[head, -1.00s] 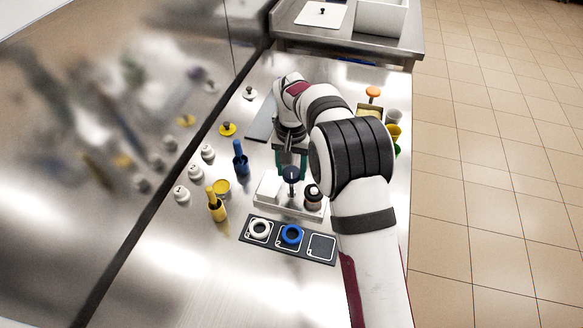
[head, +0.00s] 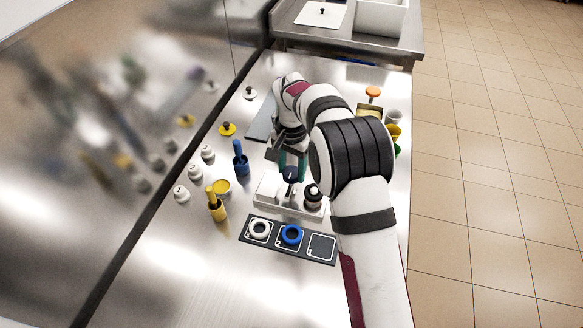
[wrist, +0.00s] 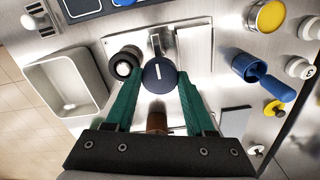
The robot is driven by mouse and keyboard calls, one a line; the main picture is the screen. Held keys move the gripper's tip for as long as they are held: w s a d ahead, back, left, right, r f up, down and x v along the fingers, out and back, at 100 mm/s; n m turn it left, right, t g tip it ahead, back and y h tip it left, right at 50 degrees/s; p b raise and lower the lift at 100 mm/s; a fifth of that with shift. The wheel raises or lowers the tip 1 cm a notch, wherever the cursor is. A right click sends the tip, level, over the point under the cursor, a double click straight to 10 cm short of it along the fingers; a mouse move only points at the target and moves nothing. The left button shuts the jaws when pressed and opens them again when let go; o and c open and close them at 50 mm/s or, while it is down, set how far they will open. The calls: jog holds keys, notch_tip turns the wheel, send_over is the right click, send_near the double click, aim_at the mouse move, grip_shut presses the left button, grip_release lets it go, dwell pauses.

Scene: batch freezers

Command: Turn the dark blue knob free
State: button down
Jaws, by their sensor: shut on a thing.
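The dark blue knob (wrist: 158,75) is round with a white line on its top. It sits over a pale metal block (head: 268,190) in the head view, where the knob (head: 290,173) shows just below my gripper (head: 291,165). In the wrist view the green fingers of my gripper (wrist: 159,80) lie on either side of the knob and are shut on it. The white line runs nearly up and down in that view. The knob's underside and its seat are hidden.
A black-topped round part (head: 313,194) stands close to the right of the knob. A dark tray (head: 320,247) with a white ring (head: 259,231) and a blue ring (head: 291,235) lies in front. Blue (head: 239,158) and yellow (head: 214,205) handled tools stand left. The front steel surface is clear.

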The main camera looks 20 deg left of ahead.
jog(key=shift+c, duration=1.3)
grip_release()
notch_tip(320, 180, up, 16)
